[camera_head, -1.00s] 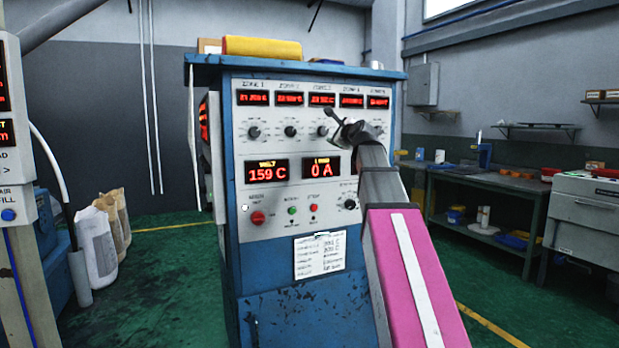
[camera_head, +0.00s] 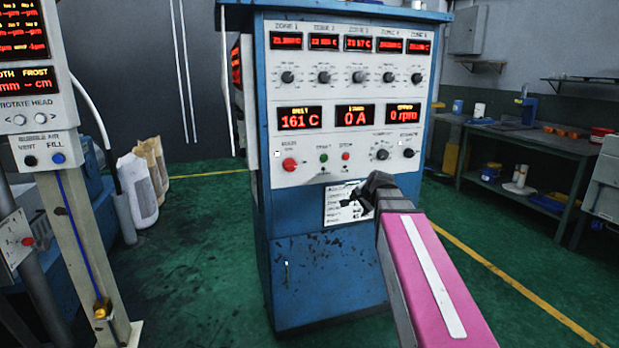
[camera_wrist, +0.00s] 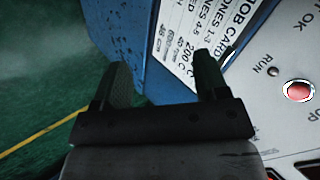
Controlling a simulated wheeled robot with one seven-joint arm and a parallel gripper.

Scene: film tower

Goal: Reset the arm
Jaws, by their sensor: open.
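My gripper (camera_head: 362,200) shows in the head view at the end of my pink arm, in front of the lower part of the blue control cabinet (camera_head: 325,270). It overlaps the white job card (camera_head: 340,205) and hides part of it. In the wrist view my gripper (camera_wrist: 160,85) has its two dark fingers spread apart with nothing between them. The job card (camera_wrist: 205,40) lies beyond the fingers there, and a red button (camera_wrist: 298,91) is at the right. Whether the fingers touch the cabinet cannot be told.
The cabinet panel carries knobs, red displays and a red button (camera_head: 290,164). A grey post with a control box (camera_head: 40,127) stands at the left. White sacks (camera_head: 137,188) stand behind it. A workbench (camera_head: 535,143) is at the right. Green floor is open between.

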